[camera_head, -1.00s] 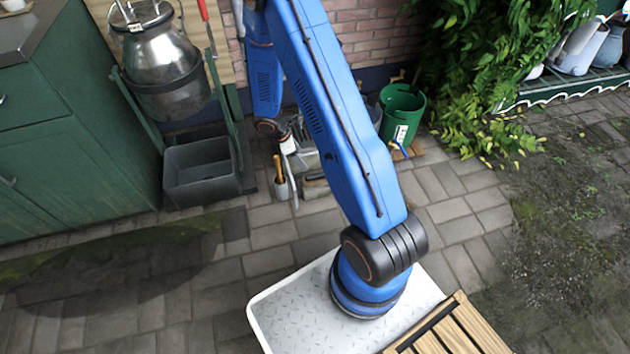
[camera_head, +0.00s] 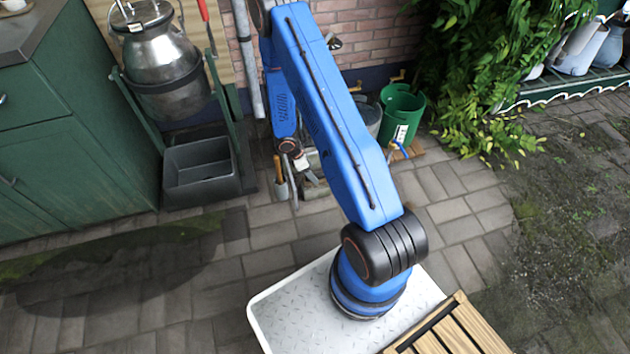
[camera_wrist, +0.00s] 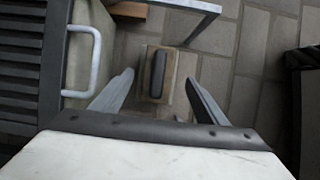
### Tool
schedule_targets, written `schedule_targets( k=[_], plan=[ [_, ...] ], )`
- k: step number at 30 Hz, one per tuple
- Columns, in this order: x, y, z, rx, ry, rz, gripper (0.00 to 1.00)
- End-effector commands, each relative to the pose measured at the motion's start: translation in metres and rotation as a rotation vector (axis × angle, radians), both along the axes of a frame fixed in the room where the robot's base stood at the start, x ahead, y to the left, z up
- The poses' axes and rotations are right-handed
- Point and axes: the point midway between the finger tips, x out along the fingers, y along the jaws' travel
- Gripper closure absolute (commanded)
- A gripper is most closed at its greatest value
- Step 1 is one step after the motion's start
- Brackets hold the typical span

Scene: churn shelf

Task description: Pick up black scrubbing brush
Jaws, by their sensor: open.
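The brush (camera_wrist: 158,72) shows in the wrist view as a tan block with a dark, rounded handle along its top. It lies on a low surface below my gripper, between the two fingers as seen from the wrist. My gripper (camera_wrist: 160,78) is open and empty, its fingers spread on either side of the brush with a gap at each side. In the head view my gripper (camera_head: 305,170) hangs low by the brick wall, pointing down. There the brush is mostly hidden by the gripper, and I cannot make it out clearly.
A holder with wooden-handled tools (camera_head: 280,187) stands just left of my gripper. A dark grey bin (camera_head: 203,172) is further left under the steel churn (camera_head: 160,60). A green bucket (camera_head: 402,112) stands to the right. The paving in front is clear. In the wrist view a slatted dark crate (camera_wrist: 22,60) is at left.

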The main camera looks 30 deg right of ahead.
Motion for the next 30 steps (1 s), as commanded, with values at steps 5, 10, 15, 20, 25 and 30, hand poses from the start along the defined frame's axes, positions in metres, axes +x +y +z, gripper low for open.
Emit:
schedule_targets(
  k=[5,10,15,20,25,30],
  plan=[
    [0.000,-0.007,-0.017,0.000,0.002,0.000,0.33],
    [-0.001,-0.015,-0.037,0.000,0.002,0.000,0.33],
    [-0.002,-0.019,-0.047,-0.001,0.001,0.000,0.33],
    [-0.002,-0.019,-0.047,0.000,0.000,0.000,0.33],
    [-0.002,-0.019,-0.047,0.000,0.000,0.000,0.52],
    [-0.002,-0.019,-0.047,0.000,0.000,0.000,0.84]
  ],
)
